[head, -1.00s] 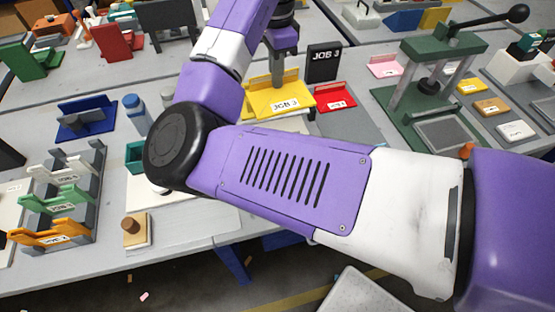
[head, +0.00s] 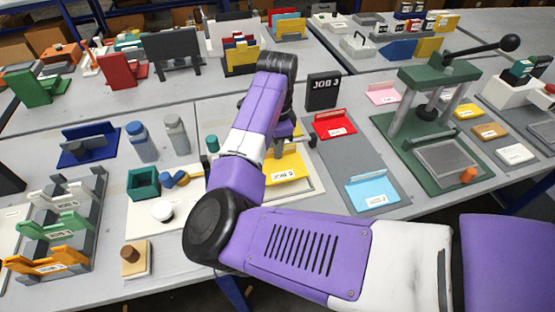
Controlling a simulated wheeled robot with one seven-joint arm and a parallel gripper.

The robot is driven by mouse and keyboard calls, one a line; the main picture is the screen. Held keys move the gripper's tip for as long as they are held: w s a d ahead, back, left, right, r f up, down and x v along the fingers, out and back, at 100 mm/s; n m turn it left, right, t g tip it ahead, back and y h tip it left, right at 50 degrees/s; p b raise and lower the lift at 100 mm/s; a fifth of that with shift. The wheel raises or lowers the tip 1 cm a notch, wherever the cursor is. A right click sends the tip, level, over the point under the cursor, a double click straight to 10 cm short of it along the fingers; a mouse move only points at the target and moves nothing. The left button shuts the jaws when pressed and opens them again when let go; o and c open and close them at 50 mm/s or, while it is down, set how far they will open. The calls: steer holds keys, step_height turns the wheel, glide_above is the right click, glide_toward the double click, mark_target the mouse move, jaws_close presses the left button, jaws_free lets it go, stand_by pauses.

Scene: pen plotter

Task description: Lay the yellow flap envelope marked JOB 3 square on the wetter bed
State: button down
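The yellow flap envelope (head: 287,175), with a white label that seems to read JOB 3, is left of the grey mat. My gripper (head: 278,152) is above its rear part and appears shut on it; my arm hides part of the fingers and the envelope's left side. The envelope is over a pale flat board (head: 313,187), probably the wetter bed, whose edge shows to the right and front. I cannot tell whether the envelope touches the board or how square it lies.
A grey mat (head: 345,160) holds red (head: 335,125) and light blue (head: 372,190) envelopes; a black JOB 3 sign (head: 323,90) stands behind. A green lever press (head: 440,150) is at right. Bottles (head: 142,142) and a teal box (head: 143,183) stand left of my arm.

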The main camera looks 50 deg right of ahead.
mark_target(277, 161)
steer(key=shift+f, duration=2.4)
steer(key=shift+f, duration=0.15)
steer(key=c, duration=1.6)
jaws_free()
